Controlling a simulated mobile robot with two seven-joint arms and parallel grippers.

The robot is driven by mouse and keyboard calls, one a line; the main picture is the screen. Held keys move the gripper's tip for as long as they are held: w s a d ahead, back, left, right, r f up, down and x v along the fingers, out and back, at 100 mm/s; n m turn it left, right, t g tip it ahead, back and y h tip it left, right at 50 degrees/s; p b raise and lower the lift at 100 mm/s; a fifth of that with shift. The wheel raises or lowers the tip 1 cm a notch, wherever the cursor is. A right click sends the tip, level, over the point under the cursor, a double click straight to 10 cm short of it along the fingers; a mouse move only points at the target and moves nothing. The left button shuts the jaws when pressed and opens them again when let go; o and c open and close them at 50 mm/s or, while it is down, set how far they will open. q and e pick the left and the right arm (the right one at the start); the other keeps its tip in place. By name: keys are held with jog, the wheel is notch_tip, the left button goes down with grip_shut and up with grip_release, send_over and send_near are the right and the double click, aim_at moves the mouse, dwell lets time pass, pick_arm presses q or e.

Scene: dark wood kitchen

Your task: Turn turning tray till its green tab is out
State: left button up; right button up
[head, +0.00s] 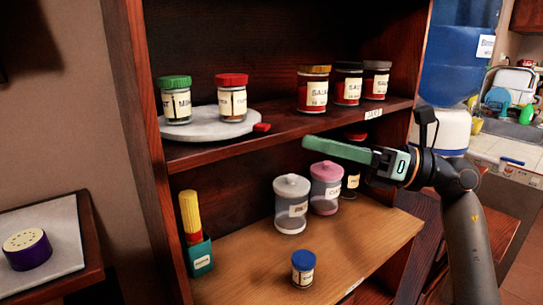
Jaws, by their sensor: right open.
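The turning tray (208,128) is a pale round disc on the left of the upper shelf. A red tab (262,127) sticks out at its right edge; a green tab does not show. A green-lidded jar (175,105) and a red-lidded jar (231,101) stand upright on the tray. My right gripper (312,146) comes in from the right, its green fingers pointing left. It is in front of the shelf unit, right of and a little lower than the red tab, and appears apart from the tray. It is open, seen side-on. My left gripper is out of view.
Several jars (313,92) stand right of the tray on the upper shelf. Below are a grey-lidded jar (291,208), a pink-lidded jar (326,190), a blue-lidded jar (303,270) and a yellow-topped item in a teal holder (197,245). The cabinet's side panel borders the tray's left.

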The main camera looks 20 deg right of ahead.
aim_at(268, 127)
jog(key=d+r+n+t+h+b, duration=0.1)
jog(key=d+t+h+b, duration=0.1)
jog(key=d+h, duration=0.2)
jog(key=p+x, duration=0.2)
jog(key=x, duration=1)
jog(key=shift+a, duration=0.3)
jog(key=shift+c, duration=0.4)
grip_shut()
dwell(0.4)
